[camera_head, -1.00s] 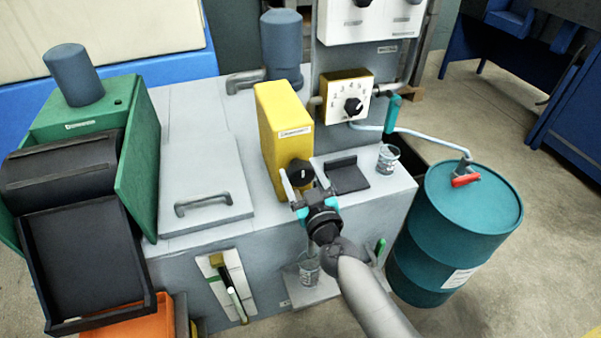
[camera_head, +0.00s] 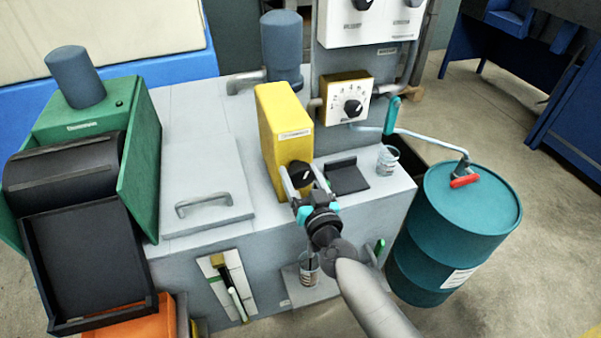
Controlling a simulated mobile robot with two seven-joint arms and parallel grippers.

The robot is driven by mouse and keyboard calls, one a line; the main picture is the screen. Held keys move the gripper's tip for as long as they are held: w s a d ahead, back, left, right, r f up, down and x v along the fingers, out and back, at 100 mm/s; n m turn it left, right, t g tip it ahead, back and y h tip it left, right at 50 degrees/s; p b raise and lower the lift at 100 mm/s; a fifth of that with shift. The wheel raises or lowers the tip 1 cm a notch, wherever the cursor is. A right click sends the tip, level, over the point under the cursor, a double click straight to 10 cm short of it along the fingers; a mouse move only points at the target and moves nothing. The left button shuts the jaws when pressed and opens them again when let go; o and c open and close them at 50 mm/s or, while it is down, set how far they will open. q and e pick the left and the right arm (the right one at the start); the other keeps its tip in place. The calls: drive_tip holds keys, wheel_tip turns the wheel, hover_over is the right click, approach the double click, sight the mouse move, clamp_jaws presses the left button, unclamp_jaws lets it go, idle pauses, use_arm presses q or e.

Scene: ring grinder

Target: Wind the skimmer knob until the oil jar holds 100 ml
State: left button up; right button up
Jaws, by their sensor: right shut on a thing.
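The yellow skimmer box (camera_head: 272,122) stands on top of the grey machine, with a black knob (camera_head: 299,172) low on its near face. My right gripper (camera_head: 301,182) reaches up from below and is shut on this knob, one finger on each side. A small clear jar (camera_head: 309,268) stands on a ledge on the machine's front, below my gripper and partly hidden by my wrist. Something dark shows in it, but its level cannot be read. Another clear jar (camera_head: 387,160) stands on the machine top at the right. My left gripper is not in view.
A teal drum (camera_head: 468,210) with a red-handled tap (camera_head: 465,181) stands to the right. A dial panel (camera_head: 346,97) is behind the skimmer. A handled lid (camera_head: 205,185) and a green unit (camera_head: 142,150) lie left. A black plate (camera_head: 346,178) is beside the knob.

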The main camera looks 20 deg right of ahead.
drive_tip(key=m, duration=0.3)
drive_tip(key=shift+m, duration=0.4)
drive_tip(key=m, duration=0.2)
drive_tip(key=shift+m, duration=0.3)
drive_tip(key=m, duration=0.3)
drive_tip(key=shift+m, duration=0.3)
drive_tip(key=m, duration=0.2)
drive_tip(key=shift+m, duration=0.4)
drive_tip(key=m, duration=0.4)
drive_tip(key=shift+m, duration=0.3)
drive_tip(key=m+b, duration=0.1)
drive_tip(key=m, duration=0.2)
drive_tip(key=shift+m, duration=1.2)
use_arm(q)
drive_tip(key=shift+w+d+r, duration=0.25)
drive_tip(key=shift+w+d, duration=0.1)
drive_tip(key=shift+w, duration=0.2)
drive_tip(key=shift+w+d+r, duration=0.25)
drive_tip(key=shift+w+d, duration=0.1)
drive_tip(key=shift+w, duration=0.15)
use_arm(e)
drive_tip(key=shift+m, duration=0.4)
